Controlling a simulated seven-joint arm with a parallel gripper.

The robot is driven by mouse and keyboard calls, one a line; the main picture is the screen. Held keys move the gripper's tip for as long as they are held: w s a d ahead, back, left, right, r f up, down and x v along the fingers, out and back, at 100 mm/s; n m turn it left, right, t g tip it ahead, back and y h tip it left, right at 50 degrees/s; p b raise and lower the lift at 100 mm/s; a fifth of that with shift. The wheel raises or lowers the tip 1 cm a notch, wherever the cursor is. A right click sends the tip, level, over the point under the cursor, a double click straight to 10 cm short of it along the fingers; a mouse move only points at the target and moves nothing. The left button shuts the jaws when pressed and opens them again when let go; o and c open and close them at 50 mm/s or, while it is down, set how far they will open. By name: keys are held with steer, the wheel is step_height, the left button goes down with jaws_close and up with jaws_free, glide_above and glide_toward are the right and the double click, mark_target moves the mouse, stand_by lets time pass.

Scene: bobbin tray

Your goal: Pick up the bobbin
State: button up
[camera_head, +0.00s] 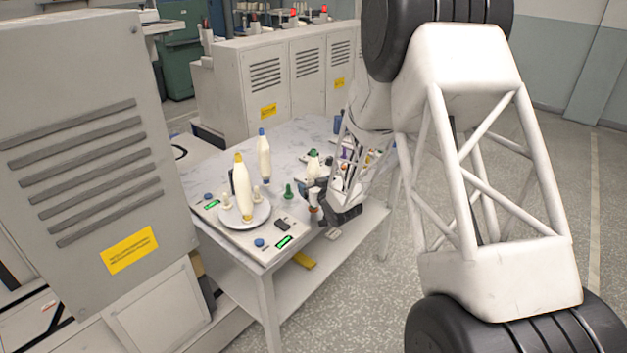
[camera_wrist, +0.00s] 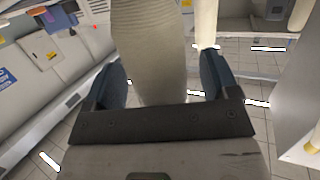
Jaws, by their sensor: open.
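Several bobbins stand on the table. A cream bobbin with a yellow tip (camera_head: 243,188) stands on a round white plate (camera_head: 258,216), and one with a blue tip (camera_head: 264,160) stands behind it. A shorter green-topped bobbin (camera_head: 313,163) stands farther right. In the head view my gripper (camera_head: 322,196) is low over the table's right side, partly hidden by my arm. In the wrist view a large ribbed cream bobbin (camera_wrist: 153,45) lies between the open fingers of my gripper (camera_wrist: 160,80). I cannot tell which bobbin this is, or whether a finger touches it.
A small pale piece with a brown top (camera_head: 313,202) stands beside my gripper. A green cone (camera_head: 288,190) and a panel with lit green displays (camera_head: 284,242) are on the table (camera_head: 300,133). A grey cabinet (camera_head: 85,150) stands close on the left.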

mark_target(312, 159)
steer(key=c, duration=1)
steer(key=shift+r, duration=0.2)
steer(key=shift+c, duration=0.2)
steer(key=shift+r, duration=4.85)
steer(key=shift+w+a+r+n+y, duration=0.2)
steer(key=shift+a+y, duration=0.1)
steer(key=shift+a, duration=0.1)
steer(key=shift+w+a+r+n+y, duration=0.1)
steer(key=shift+w+a+y, duration=0.05)
steer(key=shift+a+y, duration=0.2)
steer(key=a+r+n+g+y, duration=0.2)
steer(key=a+n+g+y, duration=0.6)
steer(key=a, duration=0.9)
steer(key=shift+a+n+g, duration=0.3)
steer(key=shift+n+g, duration=1.4)
steer(key=shift+g, duration=0.5)
